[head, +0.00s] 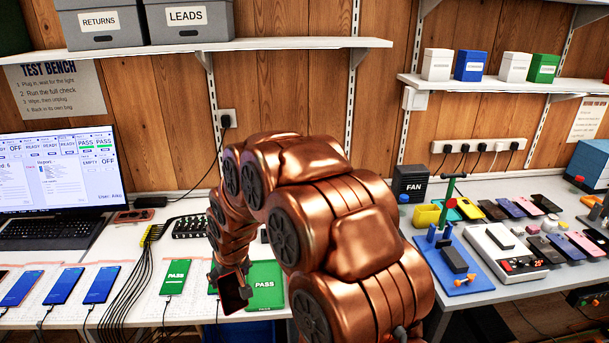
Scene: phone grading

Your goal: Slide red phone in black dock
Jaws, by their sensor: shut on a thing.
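My gripper (228,272) is low over the front of the left bench and is shut on a phone. The held phone (236,294) shows a dark face with a reddish edge and is tilted, in front of a green mat marked PASS (265,284). A black slotted unit (189,228) stands behind on the bench, to the left of my arm. It may be the black dock, but I cannot tell for sure. My arm hides part of the bench behind the gripper.
Tools and phones fill the right bench (430,232).

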